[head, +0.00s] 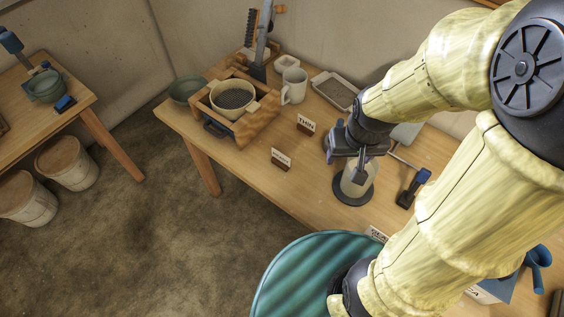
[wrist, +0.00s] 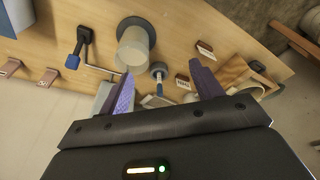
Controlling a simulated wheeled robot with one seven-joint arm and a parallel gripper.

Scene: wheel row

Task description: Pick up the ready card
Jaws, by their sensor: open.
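Two small white cards in dark wooden holders stand on the wooden table. In the head view one stands near the front edge (head: 282,157) and the other, which seems to read "THIN" (head: 306,124), stands behind it. The front card's lettering is too small to read surely, so I cannot confirm which is the ready card. The wrist view shows the front card (wrist: 205,49) and the rear card (wrist: 182,81) close to the right finger.
The cylinder stands on a dark disc (head: 345,198). A blue-handled tool (head: 413,188) lies right of it. A teal round top (head: 290,278) is in front.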

